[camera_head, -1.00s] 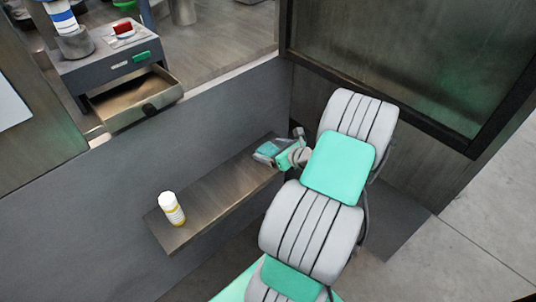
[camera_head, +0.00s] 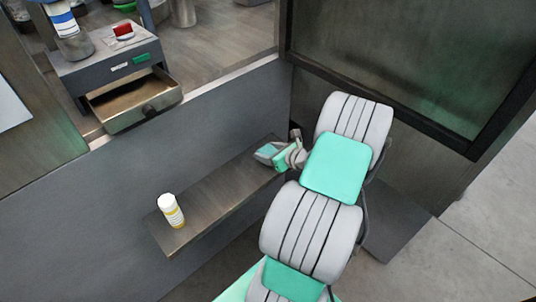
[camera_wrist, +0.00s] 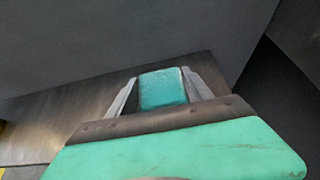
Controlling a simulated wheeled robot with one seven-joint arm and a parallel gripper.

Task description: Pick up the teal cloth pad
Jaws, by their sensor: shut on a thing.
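The teal cloth pad (camera_wrist: 162,88) sits between the two fingers of my gripper (camera_wrist: 163,95) in the wrist view, with a finger along each side. My gripper is shut on it. In the head view the pad (camera_head: 267,151) is a small teal patch at the far right end of the wall shelf, partly hidden by my gripper (camera_head: 268,155). I cannot tell whether the pad still touches the shelf.
A white bottle with a yellow label (camera_head: 171,211) stands near the left end of the shelf (camera_head: 212,197). The shelf between is clear. A wall (camera_head: 95,225) runs behind it. Beyond stands a grey cabinet with an open drawer (camera_head: 133,100).

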